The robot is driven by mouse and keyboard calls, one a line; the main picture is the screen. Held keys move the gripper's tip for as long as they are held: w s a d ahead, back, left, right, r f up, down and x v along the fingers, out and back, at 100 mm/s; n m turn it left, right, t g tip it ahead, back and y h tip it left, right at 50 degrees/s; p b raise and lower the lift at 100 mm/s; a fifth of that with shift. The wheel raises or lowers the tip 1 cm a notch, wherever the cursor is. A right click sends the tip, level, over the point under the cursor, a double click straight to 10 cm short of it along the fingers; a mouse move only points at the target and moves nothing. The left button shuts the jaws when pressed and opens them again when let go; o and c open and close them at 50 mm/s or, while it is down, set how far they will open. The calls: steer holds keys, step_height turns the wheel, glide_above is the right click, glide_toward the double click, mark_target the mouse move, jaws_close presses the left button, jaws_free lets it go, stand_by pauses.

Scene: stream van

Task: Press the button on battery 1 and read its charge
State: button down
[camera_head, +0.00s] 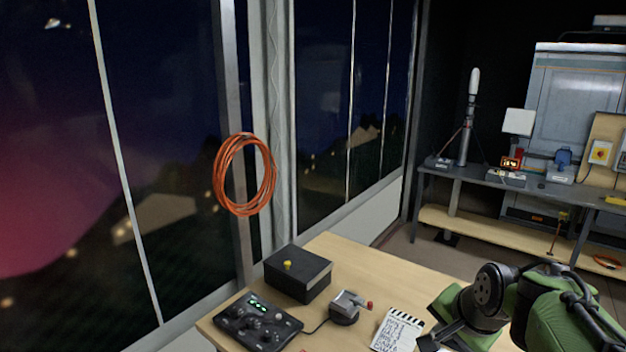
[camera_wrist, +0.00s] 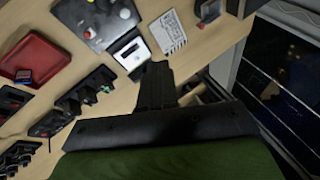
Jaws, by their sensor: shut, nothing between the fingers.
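No label for battery 1 can be read in either view. In the wrist view a row of black battery-like blocks (camera_wrist: 90,90) runs along the lower left of the wooden table, and one shows a small green spot. I cannot tell which is battery 1, and no charge reading is legible. My gripper (camera_wrist: 156,75) is shut and empty, above the table to the right of these blocks. In the head view my gripper (camera_head: 430,342) is at the bottom edge, partly cut off, beside a clapperboard-like card (camera_head: 397,331).
The wooden table (camera_head: 350,257) carries a black box with a yellow knob (camera_head: 298,273), a control panel (camera_head: 257,322) and a small lever device (camera_head: 346,307). The wrist view shows a red tray (camera_wrist: 40,52) at left. A grey workbench (camera_head: 470,178) stands behind at right.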

steer(key=s+a+n, duration=0.4)
steer(key=s+n, duration=0.1)
steer(key=s, duration=0.5)
steer(key=s+a+n, duration=0.5)
steer(key=s+n, duration=0.1)
steer(key=s, duration=0.4)
steer(key=shift+s+a+f+g, duration=0.25)
steer(key=shift+s+f+g, duration=0.05)
